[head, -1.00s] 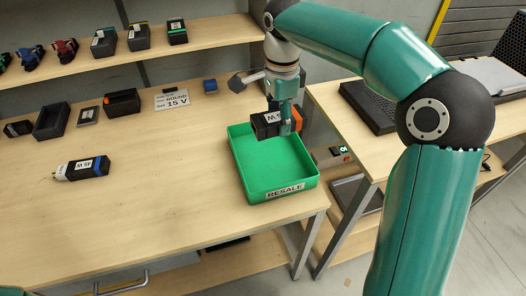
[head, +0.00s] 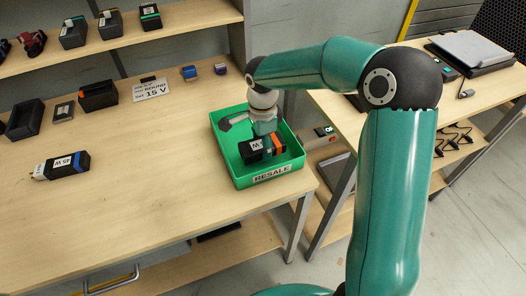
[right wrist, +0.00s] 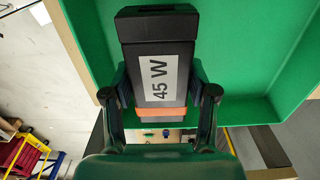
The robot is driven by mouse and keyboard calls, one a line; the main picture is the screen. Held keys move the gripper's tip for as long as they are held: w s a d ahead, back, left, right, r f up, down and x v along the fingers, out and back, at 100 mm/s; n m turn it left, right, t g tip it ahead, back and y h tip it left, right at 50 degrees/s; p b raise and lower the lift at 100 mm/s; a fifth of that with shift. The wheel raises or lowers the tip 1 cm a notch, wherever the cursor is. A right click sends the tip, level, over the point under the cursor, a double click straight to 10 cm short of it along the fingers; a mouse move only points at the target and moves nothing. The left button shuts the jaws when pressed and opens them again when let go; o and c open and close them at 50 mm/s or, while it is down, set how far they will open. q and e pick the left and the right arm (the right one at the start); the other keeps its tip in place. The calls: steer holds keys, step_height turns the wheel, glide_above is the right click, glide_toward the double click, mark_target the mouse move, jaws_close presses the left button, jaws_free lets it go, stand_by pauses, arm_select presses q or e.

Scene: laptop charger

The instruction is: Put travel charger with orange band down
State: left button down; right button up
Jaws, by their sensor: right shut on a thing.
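The travel charger with the orange band (head: 256,147) is a black block with a white label. My right gripper (head: 267,138) is shut on it and holds it at the green tray marked RESALE (head: 237,178), within its outline. In the right wrist view the charger (right wrist: 158,30) lies between the two fingers, its label reading 45 W and its orange band near the palm. The tray (right wrist: 245,60) shows behind it. I cannot tell whether the charger touches the tray floor. My left gripper is not in view.
Another charger with a blue band (head: 62,166) lies on the table at left. Black bins (head: 98,95), a 15 V sign (head: 151,90) and small blue and purple items stand at the back. The table between the blue-banded charger and tray is clear.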

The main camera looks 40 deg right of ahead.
step_height(320, 180, down, 4)
steer(key=shift+r, duration=0.25)
steer(key=shift+f, duration=0.1)
steer(key=o, duration=1.3)
